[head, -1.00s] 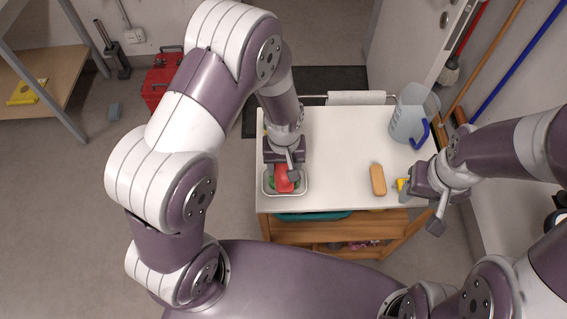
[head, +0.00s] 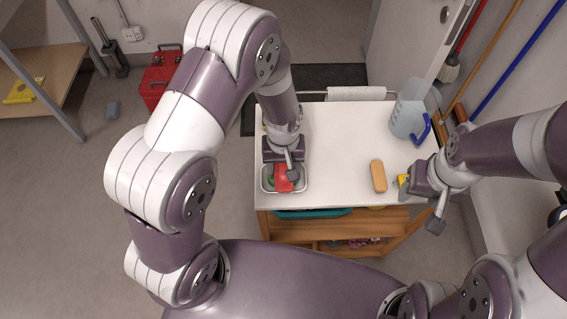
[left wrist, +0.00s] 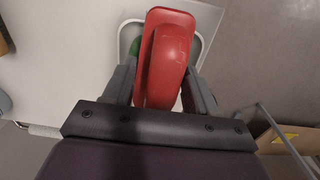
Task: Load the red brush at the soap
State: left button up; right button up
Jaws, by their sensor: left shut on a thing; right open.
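My left gripper (head: 284,166) is shut on the red brush (head: 283,180) at the front left of the white cart top. In the left wrist view the red brush (left wrist: 166,60) sits between the two fingers of the gripper (left wrist: 160,92). Below it is a small white tray (head: 304,182) with a green thing (left wrist: 135,48) mostly hidden by the brush; I cannot tell whether it is the soap. I cannot tell whether the brush touches the tray. An orange-tan bar (head: 378,176) lies at right on the cart top. My right gripper (head: 424,205) is open at the cart's right edge.
A clear jug with a blue handle (head: 408,112) stands at the back right of the cart. A small yellow thing (head: 403,181) is beside my right gripper. The middle of the cart top (head: 335,150) is clear. A red toolbox (head: 160,80) is on the floor behind left.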

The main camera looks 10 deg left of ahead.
pick_arm(q)
jog(key=shift+f, duration=0.45)
dwell(1.3)
notch_tip(320, 180, up, 7)
jog(key=p, duration=0.6)
jog(key=shift+r+p, duration=0.1)
jog(key=shift+p, duration=0.25)
dwell(0.3)
